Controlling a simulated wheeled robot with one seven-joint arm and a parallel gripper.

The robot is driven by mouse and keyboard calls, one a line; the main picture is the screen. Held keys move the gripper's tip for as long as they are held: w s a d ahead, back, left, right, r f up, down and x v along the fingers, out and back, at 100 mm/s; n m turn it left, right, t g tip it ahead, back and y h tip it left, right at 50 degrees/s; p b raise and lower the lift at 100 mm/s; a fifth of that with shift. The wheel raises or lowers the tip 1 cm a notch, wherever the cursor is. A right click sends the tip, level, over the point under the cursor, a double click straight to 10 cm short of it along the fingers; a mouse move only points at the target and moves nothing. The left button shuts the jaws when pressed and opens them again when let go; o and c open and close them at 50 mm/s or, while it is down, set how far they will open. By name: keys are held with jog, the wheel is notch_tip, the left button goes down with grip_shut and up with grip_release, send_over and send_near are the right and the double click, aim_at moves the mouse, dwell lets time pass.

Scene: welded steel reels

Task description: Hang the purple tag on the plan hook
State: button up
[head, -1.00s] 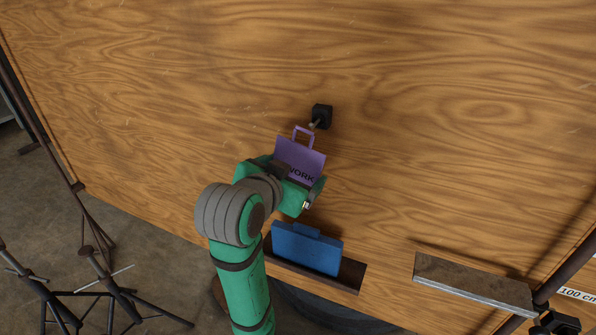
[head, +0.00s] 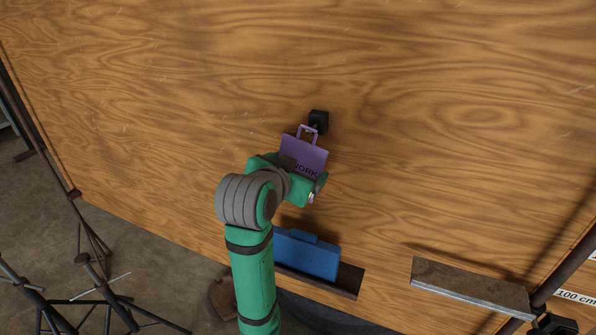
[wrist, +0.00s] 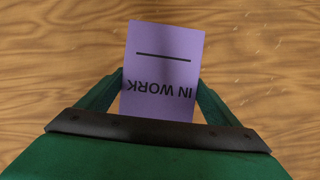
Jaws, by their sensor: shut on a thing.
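The purple tag (head: 304,155) has a looped handle at its top and dark lettering, which reads "IN WORK" in the wrist view (wrist: 162,65). My gripper (head: 300,178) is shut on the lower part of the tag and holds it upright in front of the wooden board. The black hook mount (head: 319,121) is fixed on the board just above the tag. The tag's loop overlaps the hook's peg in the head view. I cannot tell whether the loop is around the peg or in front of it. The hook is not visible in the wrist view.
A blue tag (head: 308,254) stands in a dark ledge (head: 348,281) low on the board, below my gripper. A grey shelf (head: 470,287) juts out at the lower right. Dark tripod stands (head: 90,285) are at the lower left. The board around the hook is clear.

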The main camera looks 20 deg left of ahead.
jog(key=shift+w+a+f, duration=0.1)
jog(key=shift+w+a, duration=0.05)
jog(key=shift+w, duration=0.65)
jog(key=shift+w+a, duration=0.15)
jog(key=shift+w, duration=0.6)
jog(key=shift+w+a+f, duration=0.3)
jog(key=shift+w+f, duration=0.25)
jog(key=shift+w, duration=0.1)
jog(key=shift+d, duration=0.1)
jog(key=shift+w+d, duration=0.25)
jog(key=shift+d, duration=0.05)
